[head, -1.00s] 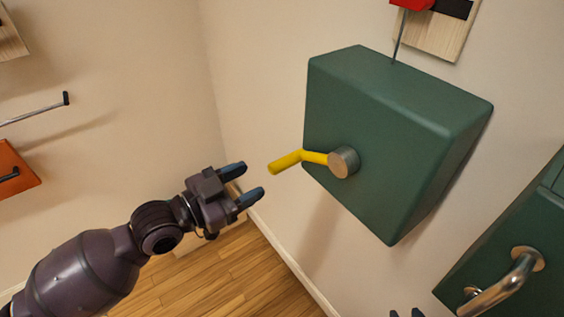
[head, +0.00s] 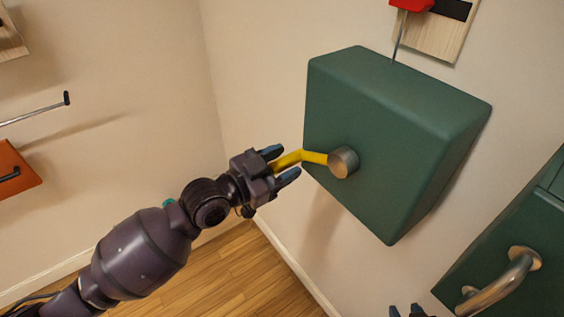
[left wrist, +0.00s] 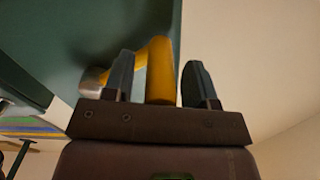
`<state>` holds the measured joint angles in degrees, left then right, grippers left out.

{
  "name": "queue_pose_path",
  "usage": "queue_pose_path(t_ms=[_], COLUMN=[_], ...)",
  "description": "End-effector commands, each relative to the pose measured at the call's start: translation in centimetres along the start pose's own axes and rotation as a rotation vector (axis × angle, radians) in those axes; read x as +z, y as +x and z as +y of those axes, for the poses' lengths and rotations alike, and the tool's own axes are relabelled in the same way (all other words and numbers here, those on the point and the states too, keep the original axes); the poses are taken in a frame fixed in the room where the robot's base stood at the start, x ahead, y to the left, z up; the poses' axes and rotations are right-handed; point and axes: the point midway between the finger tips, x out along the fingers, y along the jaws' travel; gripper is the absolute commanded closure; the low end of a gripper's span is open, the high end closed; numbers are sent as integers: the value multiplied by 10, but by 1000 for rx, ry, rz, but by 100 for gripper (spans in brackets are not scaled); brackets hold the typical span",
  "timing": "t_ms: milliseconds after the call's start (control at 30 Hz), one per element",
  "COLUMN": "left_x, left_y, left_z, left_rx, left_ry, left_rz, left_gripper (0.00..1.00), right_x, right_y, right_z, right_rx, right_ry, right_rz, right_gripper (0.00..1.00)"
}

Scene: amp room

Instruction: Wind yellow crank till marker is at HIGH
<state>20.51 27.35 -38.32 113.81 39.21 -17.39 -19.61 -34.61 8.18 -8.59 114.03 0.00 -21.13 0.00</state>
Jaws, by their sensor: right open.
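The yellow crank (head: 314,157) sticks out to the left from a metal hub (head: 343,162) on the front of a green box (head: 385,125). My left gripper (head: 285,162) is open, with one finger on each side of the crank's outer end. In the left wrist view, the yellow handle (left wrist: 161,75) stands between the two fingers with a gap on each side. A red piece (head: 412,4), perhaps the marker, is cut off at the top of the head view. No HIGH label is readable. Only the fingertips of my right gripper (head: 406,312) show at the bottom; it is open.
A thin rod (head: 399,40) runs from the box top to the red piece, in front of a wooden board (head: 432,35). A green cabinet with a metal handle (head: 500,285) is at lower right.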

Motion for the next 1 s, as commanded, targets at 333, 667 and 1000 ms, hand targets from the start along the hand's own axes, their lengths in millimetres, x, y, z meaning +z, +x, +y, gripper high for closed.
queue_pose_path(t_ms=[333,667,1000], left_x=[0,-1,-6], left_y=[0,2,8], left_z=[0,-4,-16], left_rx=[0,0,-2], left_ry=[0,19,75], left_rz=[0,0,3], left_gripper=[100,100,100], right_x=[3,-5,-4], right_y=[-2,3,4], right_z=[0,-1,-1], right_rx=[1,-2,-2], right_ry=[1,-2,-2], right_rz=[-5,10,11], right_gripper=[57,57,57])
